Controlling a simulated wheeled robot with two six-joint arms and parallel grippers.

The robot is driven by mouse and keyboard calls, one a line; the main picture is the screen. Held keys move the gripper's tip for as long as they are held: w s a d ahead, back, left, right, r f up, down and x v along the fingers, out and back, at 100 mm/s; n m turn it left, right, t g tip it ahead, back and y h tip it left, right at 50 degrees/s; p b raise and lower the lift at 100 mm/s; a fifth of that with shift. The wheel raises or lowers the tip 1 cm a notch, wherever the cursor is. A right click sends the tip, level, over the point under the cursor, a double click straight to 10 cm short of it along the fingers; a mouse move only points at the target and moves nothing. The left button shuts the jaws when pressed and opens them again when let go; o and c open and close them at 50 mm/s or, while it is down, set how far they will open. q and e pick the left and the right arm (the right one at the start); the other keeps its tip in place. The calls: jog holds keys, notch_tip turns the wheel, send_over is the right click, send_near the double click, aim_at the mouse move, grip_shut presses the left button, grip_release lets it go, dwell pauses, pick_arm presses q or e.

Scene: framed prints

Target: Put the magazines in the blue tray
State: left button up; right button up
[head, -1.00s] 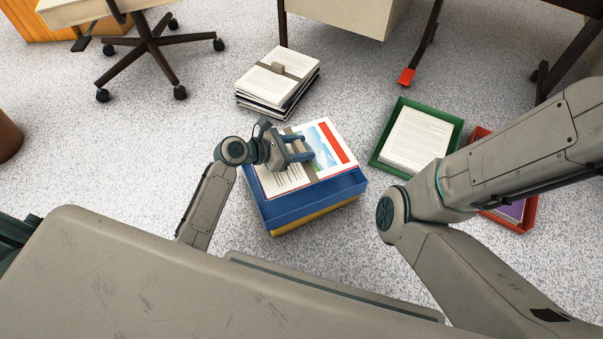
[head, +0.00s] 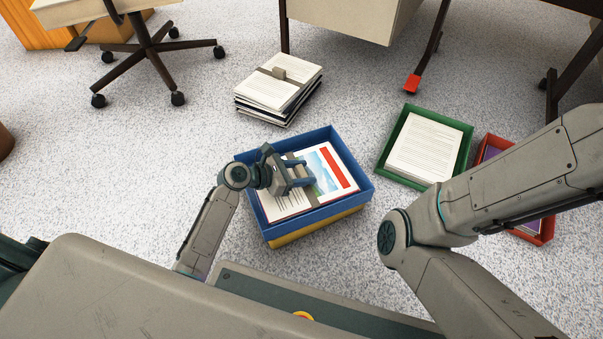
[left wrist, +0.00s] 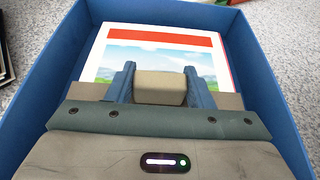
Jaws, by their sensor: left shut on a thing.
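The blue tray (head: 325,211) stands on the floor in front of me, with a yellow layer (head: 318,228) under it. A bundle of magazines (head: 328,164), its top cover showing a landscape and a red bar, is inside the tray walls; it also shows in the left wrist view (left wrist: 155,62). My left gripper (head: 300,174) is over the bundle, its fingers shut on a tan block-shaped grip (left wrist: 161,88) on top. Whether the bundle touches the tray bottom is hidden. My right arm crosses the right side; its gripper is out of view.
A banded stack of papers (head: 272,88) lies behind the blue tray. A green tray with papers (head: 466,150) and a red tray (head: 546,232), partly behind my right arm, stand to the right. A chair base (head: 152,50) and desk legs are at the back.

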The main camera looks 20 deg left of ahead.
pick_arm(q)
jog(key=o, duration=1.4)
jog(key=shift+o, duration=0.2)
jog(key=p+v, duration=0.6)
jog(key=v, duration=0.5)
jog(key=shift+s+r+p, duration=0.1)
jog(key=shift+r+p, duration=0.1)
jog(key=shift+p, duration=0.15)
jog(key=shift+s+a, duration=0.25)
jog(key=shift+a, duration=0.1)
